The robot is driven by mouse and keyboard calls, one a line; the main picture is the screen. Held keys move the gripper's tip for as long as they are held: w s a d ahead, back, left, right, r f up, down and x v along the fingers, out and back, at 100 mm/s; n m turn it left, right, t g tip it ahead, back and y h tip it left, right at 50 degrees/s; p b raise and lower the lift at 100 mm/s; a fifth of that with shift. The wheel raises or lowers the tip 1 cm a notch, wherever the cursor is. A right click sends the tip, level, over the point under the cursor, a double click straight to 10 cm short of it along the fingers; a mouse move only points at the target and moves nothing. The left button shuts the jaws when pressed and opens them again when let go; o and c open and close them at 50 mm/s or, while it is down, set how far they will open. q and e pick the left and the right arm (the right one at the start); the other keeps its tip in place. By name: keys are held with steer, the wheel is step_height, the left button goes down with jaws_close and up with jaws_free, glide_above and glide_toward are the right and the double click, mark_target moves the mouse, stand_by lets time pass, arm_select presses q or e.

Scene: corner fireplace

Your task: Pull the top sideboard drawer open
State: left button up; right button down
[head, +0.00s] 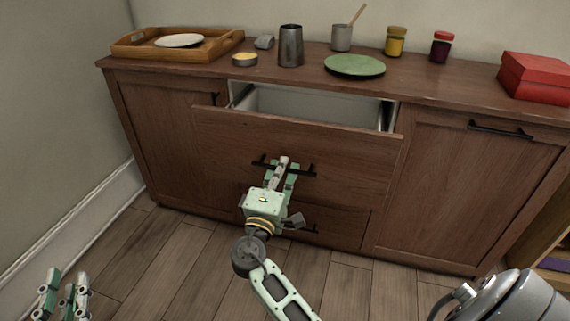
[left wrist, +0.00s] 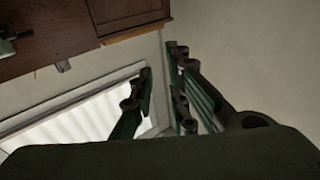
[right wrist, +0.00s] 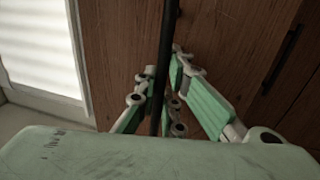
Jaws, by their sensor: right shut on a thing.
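The top sideboard drawer (head: 296,148) is partly open, its front standing out from the cabinet and its pale inside (head: 312,105) showing behind the front. Its black bar handle (head: 305,171) is between the fingers of my right gripper (head: 281,172), which is shut on it. The right wrist view shows the dark handle bar (right wrist: 165,70) running between the fingers (right wrist: 162,95). My left gripper (head: 62,295) is at the lower left of the head view, away from the sideboard; its fingers stand apart, open and empty, in the left wrist view (left wrist: 160,95).
The sideboard top carries a wooden tray (head: 128,48) with a plate, a metal cup (head: 291,46), a green plate (head: 355,65), jars and a red box (head: 536,77). A lower drawer (head: 340,225) is closed. A grey metal vessel (head: 510,297) is at the lower right.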

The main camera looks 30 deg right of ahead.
arm_select(q)
steer(key=shift+s+r+t, duration=0.2)
steer(key=shift+r+t, duration=0.2)
steer(key=shift+r, duration=0.2)
arm_select(e)
steer(key=shift+r+v, duration=0.2)
steer(key=shift+v, duration=0.85)
steer(key=shift+r+v, duration=0.2)
steer(key=shift+v, duration=0.8)
steer(key=shift+a, duration=0.1)
steer(key=c, duration=1.8)
jaws_free()
steer(key=shift+c, duration=0.2)
steer(key=shift+s, duration=0.1)
steer(key=v, duration=1.2)
steer(key=shift+f, duration=0.1)
